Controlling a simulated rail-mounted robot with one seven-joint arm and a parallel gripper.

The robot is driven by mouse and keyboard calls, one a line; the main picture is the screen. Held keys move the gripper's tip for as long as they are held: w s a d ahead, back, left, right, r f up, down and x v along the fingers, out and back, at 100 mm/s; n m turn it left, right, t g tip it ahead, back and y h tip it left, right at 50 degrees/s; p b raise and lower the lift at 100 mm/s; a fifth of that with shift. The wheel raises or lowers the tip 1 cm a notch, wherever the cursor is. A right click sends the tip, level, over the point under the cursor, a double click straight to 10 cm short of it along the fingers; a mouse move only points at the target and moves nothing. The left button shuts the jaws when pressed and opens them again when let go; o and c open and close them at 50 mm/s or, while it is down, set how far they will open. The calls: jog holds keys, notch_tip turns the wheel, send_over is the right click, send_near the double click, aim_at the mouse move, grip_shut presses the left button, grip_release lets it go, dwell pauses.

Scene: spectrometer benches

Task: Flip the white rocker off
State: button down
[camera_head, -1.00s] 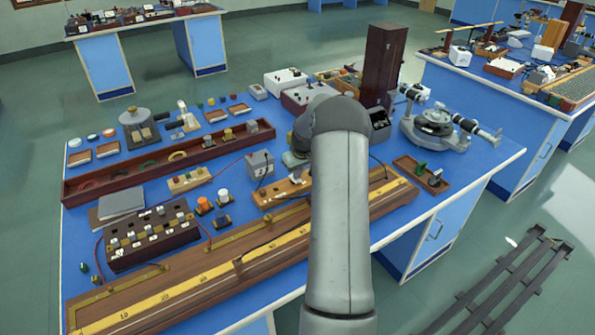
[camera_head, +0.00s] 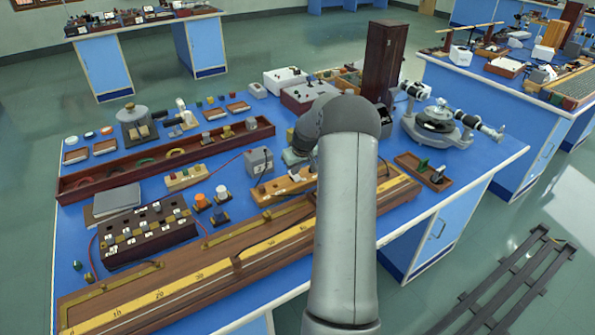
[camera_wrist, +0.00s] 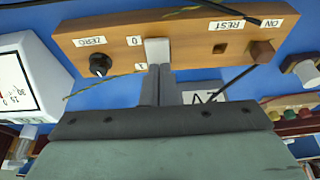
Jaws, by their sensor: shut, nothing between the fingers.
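The white rocker (camera_wrist: 157,48) sits on a wooden panel (camera_wrist: 194,33) in the wrist view, next to the small labels 0 and 1. My gripper (camera_wrist: 158,69) is shut and empty, its fingertips right at the lower edge of the rocker. They overlap it in the picture, and I cannot tell whether they touch it. The fingers hide part of the rocker's lower end. In the head view the wooden panel (camera_head: 283,188) stands on the blue bench, partly behind my arm; the rocker and gripper are hidden there.
The panel also bears a black ZERO knob (camera_wrist: 100,64) and a brown button (camera_wrist: 261,52). A white meter (camera_wrist: 28,75) stands close on the left in the wrist view. Thin wires cross the panel. A long wooden scale (camera_head: 200,275) lies along the bench front.

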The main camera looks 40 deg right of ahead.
aim_at(298, 178)
jog(key=shift+r, duration=0.1)
jog(key=shift+r, duration=0.25)
jog(key=v, duration=0.1)
jog(key=p+v, duration=0.1)
jog(key=v, duration=0.2)
jog(key=shift+w+d+r, duration=0.1)
jog(key=shift+w+r, duration=0.1)
jog(key=shift+w, duration=0.1)
jog(key=s+b+v, duration=0.1)
jog(key=v, duration=0.8)
jog(key=shift+s+f+b, duration=0.25)
jog(key=shift+b, duration=0.1)
